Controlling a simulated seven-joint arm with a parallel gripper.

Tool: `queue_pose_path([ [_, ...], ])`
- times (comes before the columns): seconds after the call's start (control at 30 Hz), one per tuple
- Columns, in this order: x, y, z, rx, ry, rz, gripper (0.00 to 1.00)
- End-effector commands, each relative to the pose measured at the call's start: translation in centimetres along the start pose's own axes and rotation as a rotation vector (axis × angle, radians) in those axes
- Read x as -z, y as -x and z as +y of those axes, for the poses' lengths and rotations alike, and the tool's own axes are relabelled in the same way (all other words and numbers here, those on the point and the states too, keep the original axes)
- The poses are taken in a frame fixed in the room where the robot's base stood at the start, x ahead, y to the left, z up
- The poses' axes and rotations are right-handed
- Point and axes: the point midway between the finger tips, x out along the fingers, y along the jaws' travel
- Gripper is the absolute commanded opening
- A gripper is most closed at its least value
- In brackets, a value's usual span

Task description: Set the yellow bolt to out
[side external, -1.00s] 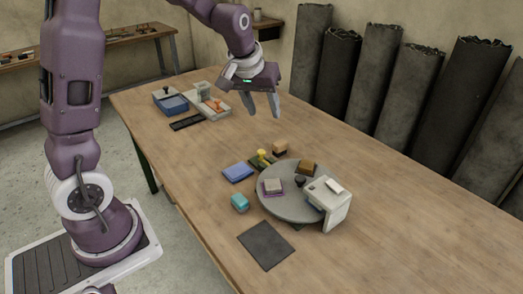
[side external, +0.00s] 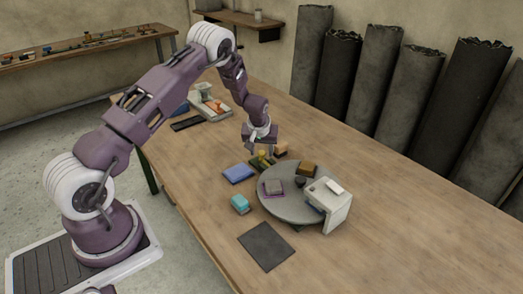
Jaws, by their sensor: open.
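The yellow bolt (side external: 262,156) is small and sits on a dark green base (side external: 255,164) on the table, just behind the grey round platform. My gripper (side external: 263,149) is open and pointing down, right above or around the bolt. The fingers partly hide the bolt's top, and I cannot tell whether they touch it. The bolt's exact position on its base is too small to tell.
A blue pad (side external: 238,173) lies left of the bolt and a tan block (side external: 281,150) close to its right. The round platform (side external: 284,211) carries blocks and a white bracket (side external: 335,208).

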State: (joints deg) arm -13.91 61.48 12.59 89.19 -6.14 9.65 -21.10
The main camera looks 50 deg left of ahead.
Motion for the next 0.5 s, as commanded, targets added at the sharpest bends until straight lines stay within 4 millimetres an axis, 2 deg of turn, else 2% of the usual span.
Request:
queue_pose_path([
  [0.07, 0.00, 0.03, 0.01, 0.000, 0.000, 0.000, 0.48],
  [0.3, -0.01, 0.06, 0.01, 0.000, 0.000, 0.000, 0.03],
  [0.33, -0.01, 0.06, 0.01, 0.000, 0.000, 0.000, 0.00],
  [0.5, -0.01, 0.07, 0.02, 0.000, 0.000, 0.000, 0.00],
])
